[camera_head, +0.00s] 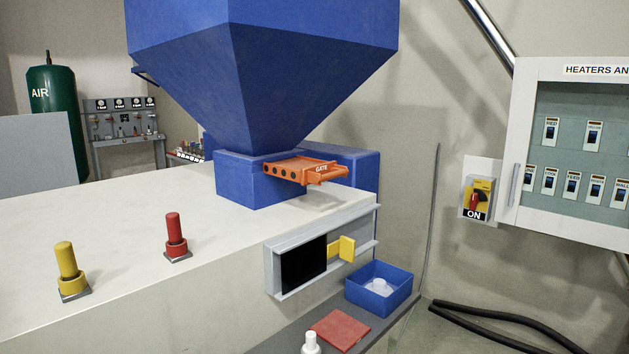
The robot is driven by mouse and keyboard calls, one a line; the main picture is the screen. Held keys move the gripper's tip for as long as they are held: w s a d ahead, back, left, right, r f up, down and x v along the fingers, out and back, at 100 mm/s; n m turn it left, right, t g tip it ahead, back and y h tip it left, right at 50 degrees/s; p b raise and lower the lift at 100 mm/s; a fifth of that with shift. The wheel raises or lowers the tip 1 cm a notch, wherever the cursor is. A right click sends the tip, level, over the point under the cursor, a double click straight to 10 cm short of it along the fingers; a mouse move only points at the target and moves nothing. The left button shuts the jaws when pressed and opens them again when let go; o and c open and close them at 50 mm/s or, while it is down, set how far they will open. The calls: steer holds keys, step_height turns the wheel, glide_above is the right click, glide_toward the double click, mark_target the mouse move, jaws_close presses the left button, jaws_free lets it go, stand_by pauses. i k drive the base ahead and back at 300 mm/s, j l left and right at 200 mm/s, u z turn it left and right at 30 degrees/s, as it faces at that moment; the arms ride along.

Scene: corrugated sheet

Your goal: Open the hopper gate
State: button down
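The blue hopper (255,70) is a large funnel that narrows onto a blue block (245,185) on the pale machine top. The orange gate (300,171), a flat slide marked GATE with a row of dark holes along its side, sits at the hopper's neck. It sticks out to the right and has an orange handle at its right end. How far it is drawn out of the neck I cannot tell for sure. My gripper is not in view, and nothing touches the gate.
A red peg (174,237) and a yellow peg (68,267) stand on the machine top (130,225). Below the gate are a framed dark panel with a yellow tab (342,248), a blue bin (378,287) and a red plate (340,331). A switch (478,198) reads ON. Black hoses lie at lower right.

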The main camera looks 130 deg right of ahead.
mark_target(305, 170)
steer(key=z, duration=4.7)
steer(key=i+l, duration=0.1)
